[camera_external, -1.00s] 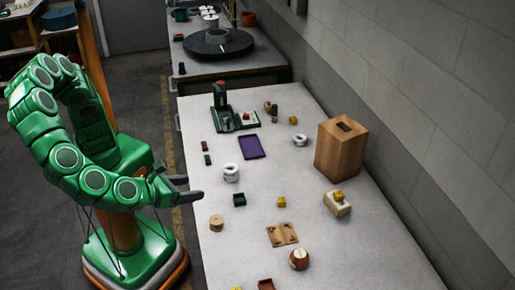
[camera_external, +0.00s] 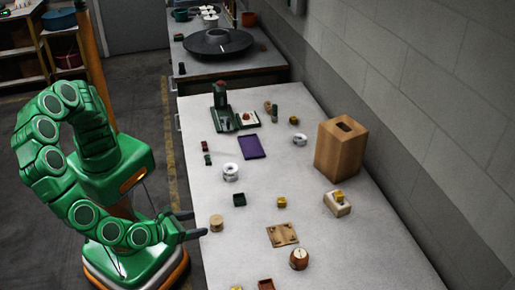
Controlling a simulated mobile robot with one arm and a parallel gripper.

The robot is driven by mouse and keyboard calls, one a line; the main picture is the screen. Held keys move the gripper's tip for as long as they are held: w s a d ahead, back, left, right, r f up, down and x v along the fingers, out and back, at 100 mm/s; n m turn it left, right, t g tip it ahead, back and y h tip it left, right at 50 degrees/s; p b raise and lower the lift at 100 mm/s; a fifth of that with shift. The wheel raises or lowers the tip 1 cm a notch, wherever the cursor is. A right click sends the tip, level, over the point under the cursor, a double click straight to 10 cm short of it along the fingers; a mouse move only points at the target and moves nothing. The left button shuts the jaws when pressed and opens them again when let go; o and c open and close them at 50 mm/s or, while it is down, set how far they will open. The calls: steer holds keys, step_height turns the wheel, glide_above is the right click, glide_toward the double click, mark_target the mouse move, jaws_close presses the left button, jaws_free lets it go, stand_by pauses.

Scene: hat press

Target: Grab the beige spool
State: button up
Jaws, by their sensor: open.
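The beige spool (camera_external: 216,223) is a small tan cylinder standing upright near the left edge of the white table (camera_external: 330,235). My gripper (camera_external: 193,225) is just left of the spool at the table's edge. Its two dark fingers are spread and point right towards the spool. The gripper is open and empty. The gap between the fingertips and the spool looks small, but I cannot tell it exactly from this angle.
A dark green box (camera_external: 239,200) and a white roll (camera_external: 231,172) stand behind the spool. A flat wooden piece (camera_external: 282,235) and a brown round pot (camera_external: 299,259) lie to its right. A red-brown box (camera_external: 266,285) is at the front. Bare table surrounds the spool.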

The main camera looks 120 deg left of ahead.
mark_target(211, 223)
steer(key=shift+x, duration=1.1)
steer(key=shift+w+d+x, duration=0.1)
steer(key=shift+w+x, duration=0.05)
steer(key=shift+x, duration=0.8)
steer(key=shift+w+d+x, duration=0.1)
steer(key=shift+w+x, duration=0.05)
steer(key=shift+x, duration=0.8)
steer(key=shift+w+d+x, duration=0.1)
steer(key=shift+w+x, duration=0.05)
steer(key=shift+x, duration=0.8)
steer(key=shift+f, duration=0.2)
steer(key=c, duration=1)
